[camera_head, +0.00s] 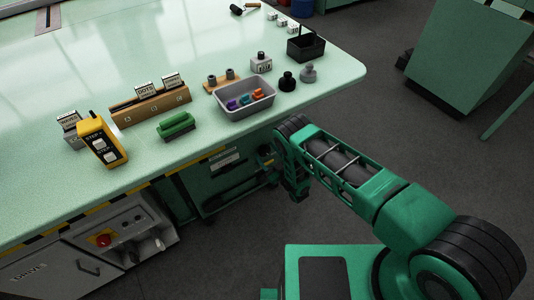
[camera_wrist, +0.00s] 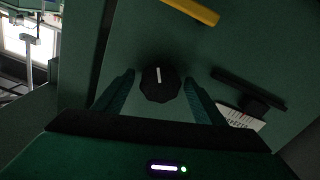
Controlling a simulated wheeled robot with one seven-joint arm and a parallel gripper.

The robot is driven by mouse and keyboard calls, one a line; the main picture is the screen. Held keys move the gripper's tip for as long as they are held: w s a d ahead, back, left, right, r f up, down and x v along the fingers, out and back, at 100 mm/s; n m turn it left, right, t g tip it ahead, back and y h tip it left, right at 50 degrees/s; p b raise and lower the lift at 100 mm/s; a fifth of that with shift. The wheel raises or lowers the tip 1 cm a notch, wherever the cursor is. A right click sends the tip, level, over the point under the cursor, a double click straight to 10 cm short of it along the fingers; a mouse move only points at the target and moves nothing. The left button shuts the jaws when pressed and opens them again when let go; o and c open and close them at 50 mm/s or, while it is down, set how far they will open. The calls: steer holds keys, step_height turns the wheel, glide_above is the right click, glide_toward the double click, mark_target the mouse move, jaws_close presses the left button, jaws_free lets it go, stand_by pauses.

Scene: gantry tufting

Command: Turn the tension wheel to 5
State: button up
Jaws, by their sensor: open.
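A black faceted knob (camera_wrist: 160,86) with a white pointer line sits on a green panel, in the middle of the wrist view; it looks like the tension wheel. Its pointer runs nearly straight up in that view. My gripper (camera_wrist: 159,78) is open, one finger on each side of the knob, with a visible gap on both sides. Whether the fingertips reach down around it I cannot tell. I see no readable numbers around it. In the head view my gripper (camera_head: 299,191) hangs at the bench's front side, and I cannot make out the knob there.
A dark bar (camera_wrist: 248,90) and a white label (camera_wrist: 241,118) are right of the knob; a yellow bar (camera_wrist: 190,9) is above. The bench top (camera_head: 200,60) overhangs beside my arm, with a grey tray (camera_head: 236,112) near its edge. Floor (camera_head: 400,140) to the right is clear.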

steer(key=shift+w+a, duration=0.15)
steer(key=shift+w, duration=0.1)
steer(key=c, duration=1.1)
steer(key=shift+o, duration=0.2)
